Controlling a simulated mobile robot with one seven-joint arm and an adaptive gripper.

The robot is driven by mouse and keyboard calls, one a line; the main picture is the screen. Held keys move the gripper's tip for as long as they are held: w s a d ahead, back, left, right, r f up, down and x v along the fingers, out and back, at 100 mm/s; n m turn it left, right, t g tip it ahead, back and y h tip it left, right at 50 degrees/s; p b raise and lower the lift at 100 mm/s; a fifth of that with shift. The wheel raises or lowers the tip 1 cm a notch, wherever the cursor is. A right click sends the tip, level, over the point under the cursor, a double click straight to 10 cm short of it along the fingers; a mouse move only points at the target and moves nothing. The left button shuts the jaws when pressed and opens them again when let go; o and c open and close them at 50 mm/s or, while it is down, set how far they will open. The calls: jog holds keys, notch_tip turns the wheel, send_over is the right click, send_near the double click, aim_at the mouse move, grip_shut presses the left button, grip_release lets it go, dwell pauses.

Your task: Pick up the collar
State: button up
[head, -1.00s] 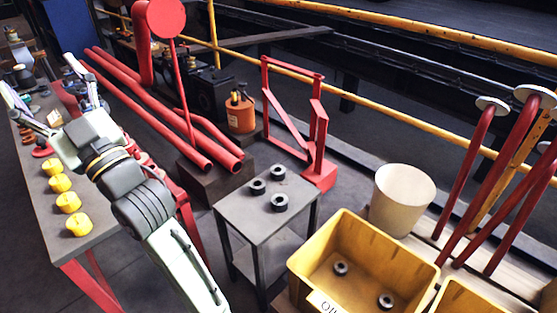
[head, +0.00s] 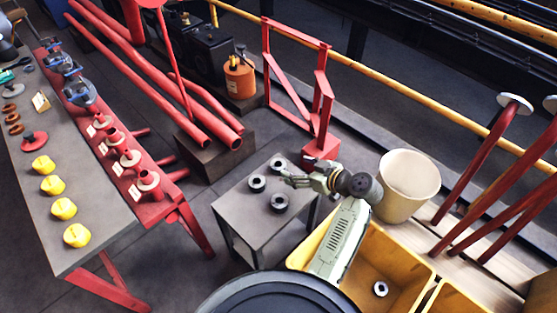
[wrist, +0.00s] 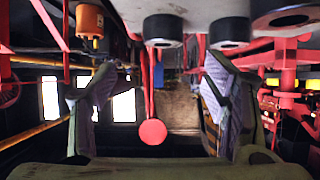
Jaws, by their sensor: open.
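My gripper (head: 287,179) is over the table's right part, close to the back and front collars. In the wrist view, my gripper (wrist: 160,72) is open, its fingers wide apart with nothing between them. That view is upside down; three collars (wrist: 163,30) (wrist: 230,36) (wrist: 287,16) hang along its top, beyond or beside the fingertips. I cannot tell if any finger touches one.
A yellow bin (head: 400,258) holding another collar (head: 380,288) lies under and right of my arm. A cream bucket (head: 407,188) stands to the right. A red frame (head: 322,105) stands behind the table. A bench with yellow parts (head: 64,208) is at left.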

aim_at(275, 163)
jog(key=x, duration=0.3)
jog(key=shift+w+a+f+p, duration=0.1)
jog(key=shift+a+f+p, duration=0.05)
jog(key=shift+a+p, duration=0.15)
jog(key=p+x, duration=0.1)
jog(key=x, duration=0.2)
jog(key=shift+a+f, duration=0.2)
jog(key=shift+f, duration=0.2)
jog(key=shift+w+a+f+p, duration=0.3)
jog(key=shift+w+a+f, duration=0.05)
jog(key=shift+w, duration=0.1)
jog(key=shift+c, duration=0.4)
jog(key=c, duration=1.5)
grip_shut()
jog(key=shift+r, duration=0.2)
